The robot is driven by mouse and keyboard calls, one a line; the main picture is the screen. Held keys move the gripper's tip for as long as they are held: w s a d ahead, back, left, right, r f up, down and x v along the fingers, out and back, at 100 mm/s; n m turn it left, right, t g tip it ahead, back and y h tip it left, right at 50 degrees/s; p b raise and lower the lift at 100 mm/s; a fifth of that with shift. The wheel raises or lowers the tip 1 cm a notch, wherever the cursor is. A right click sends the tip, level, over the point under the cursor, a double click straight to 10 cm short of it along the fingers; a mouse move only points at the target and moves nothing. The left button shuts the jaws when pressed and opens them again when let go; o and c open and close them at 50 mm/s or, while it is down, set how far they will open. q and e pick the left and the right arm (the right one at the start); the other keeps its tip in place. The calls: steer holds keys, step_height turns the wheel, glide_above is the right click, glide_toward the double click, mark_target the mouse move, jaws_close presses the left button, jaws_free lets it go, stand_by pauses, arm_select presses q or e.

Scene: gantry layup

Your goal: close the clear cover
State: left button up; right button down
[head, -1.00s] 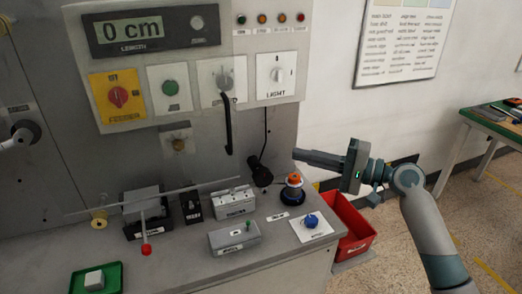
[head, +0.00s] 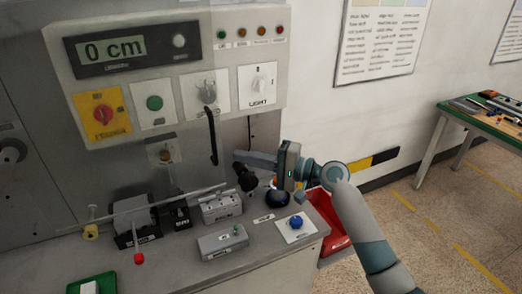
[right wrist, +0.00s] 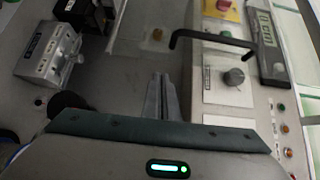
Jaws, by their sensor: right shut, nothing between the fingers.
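A black bar handle (head: 212,137) hangs in front of the control panel, below the grey selector knob. It also shows in the right wrist view (right wrist: 208,36), standing out from the panel. The clear cover itself is hard to make out; I cannot tell its outline or how far open it is. My right gripper (head: 238,157) is shut and empty, pointing left, just right of the handle's lower end in the picture. Its fingers (right wrist: 162,98) show in the right wrist view, apart from the handle. My left gripper is not in view.
Grey switch boxes (head: 222,244) and a blue knob (head: 296,222) sit on the bench. A thin grey rod (head: 185,198) crosses above it. A red bin (head: 330,225) stands right of the bench, partly behind my arm. A green-topped table (head: 490,122) stands far right.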

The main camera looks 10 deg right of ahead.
steer(key=shift+s+a+p, duration=0.2)
steer(key=shift+a, duration=0.3)
steer(key=shift+s+a+p, duration=0.2)
steer(key=shift+a, duration=0.25)
steer(key=shift+a, duration=0.1)
